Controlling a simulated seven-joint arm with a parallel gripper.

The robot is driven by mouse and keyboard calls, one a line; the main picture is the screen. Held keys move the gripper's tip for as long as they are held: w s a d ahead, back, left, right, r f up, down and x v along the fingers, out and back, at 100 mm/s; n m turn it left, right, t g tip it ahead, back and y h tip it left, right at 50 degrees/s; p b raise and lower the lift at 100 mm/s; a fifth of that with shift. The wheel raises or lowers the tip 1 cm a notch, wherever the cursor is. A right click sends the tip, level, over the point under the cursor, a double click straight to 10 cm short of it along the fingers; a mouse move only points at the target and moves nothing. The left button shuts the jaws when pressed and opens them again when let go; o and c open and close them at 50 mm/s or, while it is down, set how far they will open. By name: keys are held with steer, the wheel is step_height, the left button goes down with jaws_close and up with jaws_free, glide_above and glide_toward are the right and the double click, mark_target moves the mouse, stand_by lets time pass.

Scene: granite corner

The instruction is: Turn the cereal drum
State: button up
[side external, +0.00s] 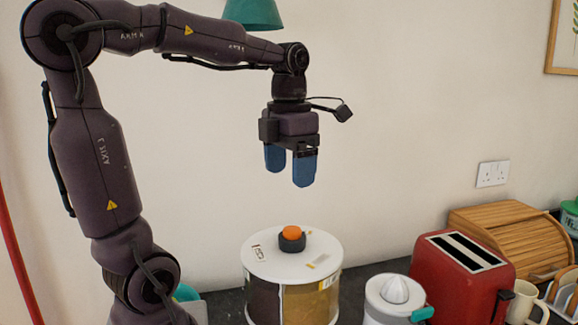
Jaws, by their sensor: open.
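The cereal drum (292,285) stands upright on the dark counter at the bottom middle of the side external view. It has a white lid, see-through walls with brown and orange-yellow contents, and a knob (291,238) on top with an orange cap and dark base. My gripper (290,175) hangs above the drum, pointing down, with its blue fingers apart. It holds nothing and is clear of the knob. The drum's lower edge is cut off by the frame.
A white juicer (394,296) stands right of the drum. Beyond it are a red toaster (455,278), a wooden bread box (507,238), a cream mug (524,300) and a rack of plates. The wall is close behind. The air around my gripper is clear.

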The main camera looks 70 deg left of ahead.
mark_target(292, 228)
steer(key=f+m, duration=0.4)
steer(key=m, duration=0.2)
steer(key=f+m, duration=0.4)
steer(key=m, duration=0.2)
steer(key=f+m, duration=0.5)
steer(key=m, duration=0.1)
steer(key=shift+w+a, duration=0.1)
steer(key=shift+w, duration=0.2)
steer(key=shift+c, duration=0.4)
steer(key=c, duration=1.2)
